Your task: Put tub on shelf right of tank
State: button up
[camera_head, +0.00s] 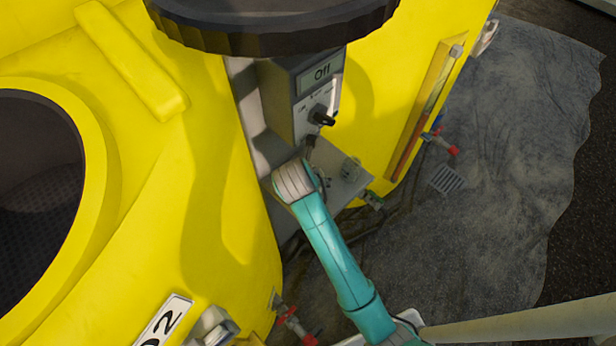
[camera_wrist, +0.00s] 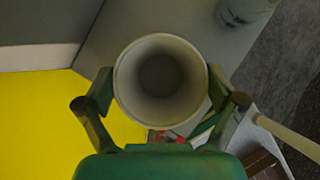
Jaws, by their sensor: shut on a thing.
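The tub (camera_wrist: 160,80) is a pale round cup, seen from above with its open mouth toward the wrist camera. It looks empty. My gripper (camera_wrist: 160,95) is shut on it, one finger on each side. In the head view the tub and fingers are hidden behind my teal arm's wrist. That wrist is over the grey shelf (camera_head: 346,188) below the controller box. The shelf also shows beyond the tub in the wrist view (camera_wrist: 118,38). I cannot tell whether the tub touches it. The yellow tank (camera_head: 225,200) stands left of the shelf in the head view.
The grey controller box (camera_head: 300,98) reads "Off" and has a black knob. A pale cylindrical container (camera_wrist: 243,10) stands beyond the tub, to the right. Another yellow tank part (camera_head: 385,110) is behind the box. Red-handled valves (camera_head: 440,143) stick out low down.

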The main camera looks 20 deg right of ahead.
jog(key=shift+f, duration=0.1)
jog(key=o, duration=0.8)
jog(key=v, duration=1.2)
